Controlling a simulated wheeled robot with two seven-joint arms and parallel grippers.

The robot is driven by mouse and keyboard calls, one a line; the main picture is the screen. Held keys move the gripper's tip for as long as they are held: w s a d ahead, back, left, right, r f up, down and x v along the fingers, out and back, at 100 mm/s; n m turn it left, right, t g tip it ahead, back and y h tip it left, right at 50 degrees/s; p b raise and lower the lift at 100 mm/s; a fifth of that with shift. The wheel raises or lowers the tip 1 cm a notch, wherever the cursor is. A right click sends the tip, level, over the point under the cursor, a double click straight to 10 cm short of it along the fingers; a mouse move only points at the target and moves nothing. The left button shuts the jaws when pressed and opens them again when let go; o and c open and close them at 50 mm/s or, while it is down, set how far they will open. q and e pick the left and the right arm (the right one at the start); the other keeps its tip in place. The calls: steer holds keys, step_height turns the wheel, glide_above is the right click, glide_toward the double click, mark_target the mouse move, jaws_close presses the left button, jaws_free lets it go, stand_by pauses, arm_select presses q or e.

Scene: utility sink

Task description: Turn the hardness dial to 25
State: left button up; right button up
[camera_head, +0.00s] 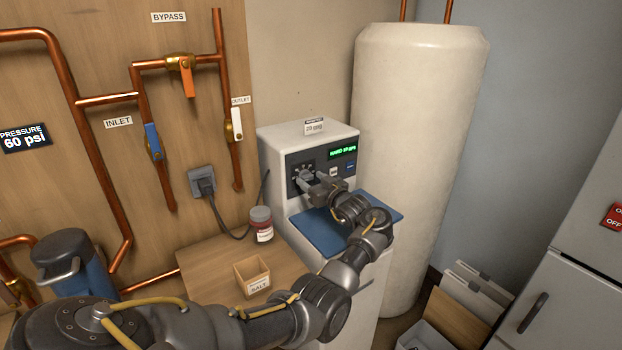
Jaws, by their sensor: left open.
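The white softener unit (272,165) stands at the centre with a dark control panel on its front. The hardness dial (303,172) is on the left of that panel, with pale marks around it, and is partly hidden by my gripper. A green display (343,152) beside it starts with "HARD"; its number is too small to read surely. A small card (314,126) on top of the unit ends in "gpg". My left gripper (306,180) is open at the dial, with its fingertips close to it; I cannot tell whether they touch. My right gripper is not in view.
A blue lid (320,234) lies under my left wrist. Copper pipes with valves run along the left wall. A tall cream tank (415,130) stands close on the right.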

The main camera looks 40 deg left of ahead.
arm_select(q)
steer(key=shift+w+a, duration=0.1)
steer(key=shift+a, duration=0.4)
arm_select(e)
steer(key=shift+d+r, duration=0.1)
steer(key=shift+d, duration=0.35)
arm_select(q)
steer(key=c, duration=1)
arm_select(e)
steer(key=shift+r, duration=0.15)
